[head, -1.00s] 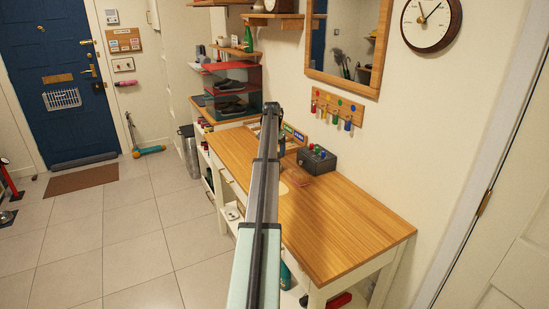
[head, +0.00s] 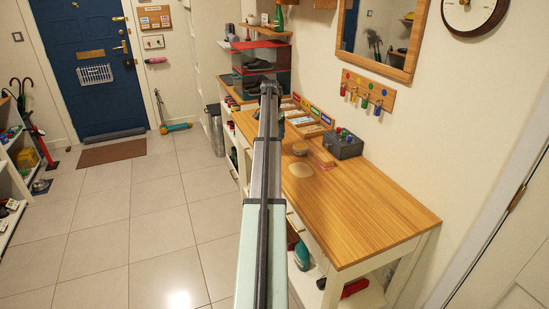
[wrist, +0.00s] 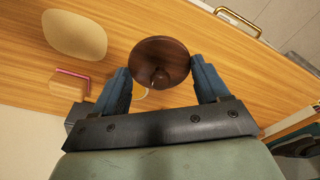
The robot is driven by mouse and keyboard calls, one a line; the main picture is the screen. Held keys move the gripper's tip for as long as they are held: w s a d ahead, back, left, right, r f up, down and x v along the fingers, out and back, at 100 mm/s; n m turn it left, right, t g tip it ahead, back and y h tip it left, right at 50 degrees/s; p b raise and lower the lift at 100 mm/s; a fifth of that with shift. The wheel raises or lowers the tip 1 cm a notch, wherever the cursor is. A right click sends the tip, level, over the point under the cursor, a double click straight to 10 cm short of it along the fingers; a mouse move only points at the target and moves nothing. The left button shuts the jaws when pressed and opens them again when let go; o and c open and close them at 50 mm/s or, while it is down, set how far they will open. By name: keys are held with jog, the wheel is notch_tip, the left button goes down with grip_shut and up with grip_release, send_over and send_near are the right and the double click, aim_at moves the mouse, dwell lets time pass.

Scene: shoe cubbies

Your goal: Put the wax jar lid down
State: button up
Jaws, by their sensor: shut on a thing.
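The wax jar lid (wrist: 160,62) is a dark brown, round disc with a small knob. It sits between the two blue fingers of my gripper (wrist: 160,72) in the wrist view, and the gripper is shut on it. The wooden worktop lies below it; I cannot tell whether the lid touches it. A small pale yellow curve shows at the lid's lower edge, mostly hidden. In the head view my arm covers the gripper and the lid.
A pale oval patch (head: 300,171) lies on the worktop (head: 365,210), also in the wrist view (wrist: 75,35). A dark grey box (head: 343,146) with coloured knobs stands by the wall. The worktop's front half is clear.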

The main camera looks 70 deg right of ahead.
jog(key=shift+f, duration=0.4)
jog(key=shift+d+f, duration=0.1)
jog(key=shift+f, duration=4.5)
jog(key=shift+f, duration=0.1)
jog(key=o, duration=1)
jog(key=r, duration=0.4)
jog(key=a+r, duration=0.1)
jog(key=r, duration=0.7)
jog(key=shift+w+a+r, duration=0.1)
jog(key=shift+w+a, duration=0.1)
jog(key=shift+a, duration=0.05)
